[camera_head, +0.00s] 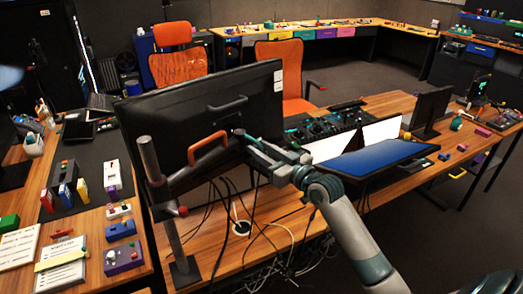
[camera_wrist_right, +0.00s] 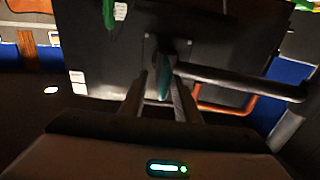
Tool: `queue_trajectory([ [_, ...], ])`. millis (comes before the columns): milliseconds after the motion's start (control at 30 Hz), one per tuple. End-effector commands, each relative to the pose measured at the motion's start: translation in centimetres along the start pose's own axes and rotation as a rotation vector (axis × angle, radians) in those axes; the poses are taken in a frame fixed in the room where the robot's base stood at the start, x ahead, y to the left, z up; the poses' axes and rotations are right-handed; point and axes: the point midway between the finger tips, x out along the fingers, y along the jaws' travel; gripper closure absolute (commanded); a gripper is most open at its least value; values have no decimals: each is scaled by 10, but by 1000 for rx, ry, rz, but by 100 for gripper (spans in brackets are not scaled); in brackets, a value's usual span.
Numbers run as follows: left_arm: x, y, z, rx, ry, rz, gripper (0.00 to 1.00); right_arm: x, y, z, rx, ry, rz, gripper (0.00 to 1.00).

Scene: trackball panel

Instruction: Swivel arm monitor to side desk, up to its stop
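The large black monitor (camera_head: 160,125) shows its back in the head view, on a swivel arm (camera_head: 205,160) from an upright metal post (camera_head: 165,200) at the desk's near edge. An orange handle (camera_head: 207,146) is below its back; a dark grey handle (camera_head: 227,104) is higher. My right gripper (camera_head: 243,137) is at the monitor's lower back, right of the orange handle. In the wrist view its fingers (camera_wrist_right: 164,95) are apart, with a teal part (camera_wrist_right: 165,82) between them; contact is unclear. The orange handle (camera_wrist_right: 225,108) is to their right there. My left gripper is not in view.
The side desk (camera_head: 128,258) at left holds a dark mat, coloured boxes and papers. Cables (camera_head: 225,215) hang below the monitor. A blue-screened display (camera_head: 375,158) and control panels (camera_head: 315,128) are to the right. Orange chairs (camera_head: 180,65) stand behind.

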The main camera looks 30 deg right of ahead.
Motion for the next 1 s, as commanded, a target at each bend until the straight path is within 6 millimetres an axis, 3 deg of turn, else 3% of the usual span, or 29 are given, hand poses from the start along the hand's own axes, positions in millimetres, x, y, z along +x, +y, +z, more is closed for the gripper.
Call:
queue_trajectory([
  [367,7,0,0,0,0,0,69,-16,-1,4,-1,-3,-2,71],
  [1000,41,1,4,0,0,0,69,-125,1,5,-2,-3,0,71],
])
